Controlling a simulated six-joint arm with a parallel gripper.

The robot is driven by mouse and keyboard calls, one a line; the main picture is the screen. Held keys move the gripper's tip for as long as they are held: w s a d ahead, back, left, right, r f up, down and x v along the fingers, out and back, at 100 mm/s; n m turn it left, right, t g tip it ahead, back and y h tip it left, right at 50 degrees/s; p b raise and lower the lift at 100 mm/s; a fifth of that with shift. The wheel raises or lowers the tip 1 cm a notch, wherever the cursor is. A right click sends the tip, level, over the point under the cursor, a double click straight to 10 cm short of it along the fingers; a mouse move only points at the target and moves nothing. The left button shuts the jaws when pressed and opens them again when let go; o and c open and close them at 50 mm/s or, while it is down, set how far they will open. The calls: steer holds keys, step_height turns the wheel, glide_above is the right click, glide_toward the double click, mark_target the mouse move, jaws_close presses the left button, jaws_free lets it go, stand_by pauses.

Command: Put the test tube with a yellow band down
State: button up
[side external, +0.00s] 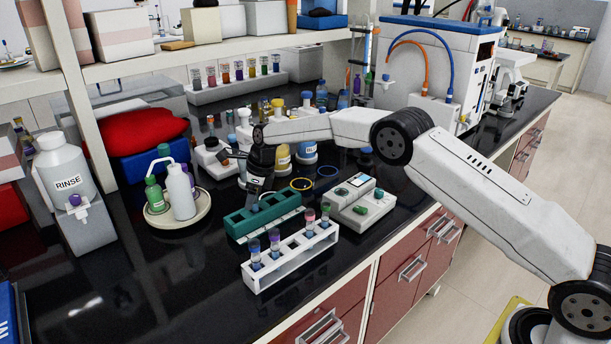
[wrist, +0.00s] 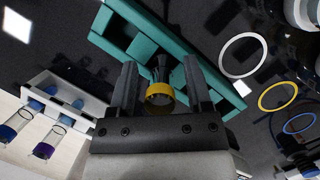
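The test tube with a yellow band (wrist: 160,96) is between my gripper's fingers in the wrist view, its far end reaching down to the green rack. My gripper (wrist: 160,75) is open around it, with a visible gap on each side. In the side view my gripper (side external: 256,182) points down just above the green rack (side external: 275,219), which also shows in the wrist view (wrist: 118,38). A bluish tube part (side external: 254,201) shows at the rack's left part, below the fingers. The yellow band cannot be made out there. How deep the tube sits cannot be told.
A white rack (side external: 290,268) with several tubes stands in front of the green rack. Bottles (side external: 183,192) on a round tray stand left.

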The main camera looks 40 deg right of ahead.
steer(key=shift+r, duration=0.2)
steer(key=v, duration=1.2)
steer(key=shift+s, duration=0.1)
stand_by(0.7)
steer(key=s+d+f+n, duration=0.1)
steer(key=s+f+n, duration=0.1)
steer(key=s+n, duration=0.7)
steer(key=s+d+f+n+h, duration=0.1)
steer(key=s+d+f+n, duration=0.1)
steer(key=s+n, duration=0.7)
steer(key=s+d+f+n+h, duration=0.1)
steer(key=s+f+n, duration=0.2)
steer(key=s+n, duration=0.6)
steer(key=s, duration=0.8)
steer(key=shift+s+d+f, duration=0.3)
steer(key=shift+f, duration=0.1)
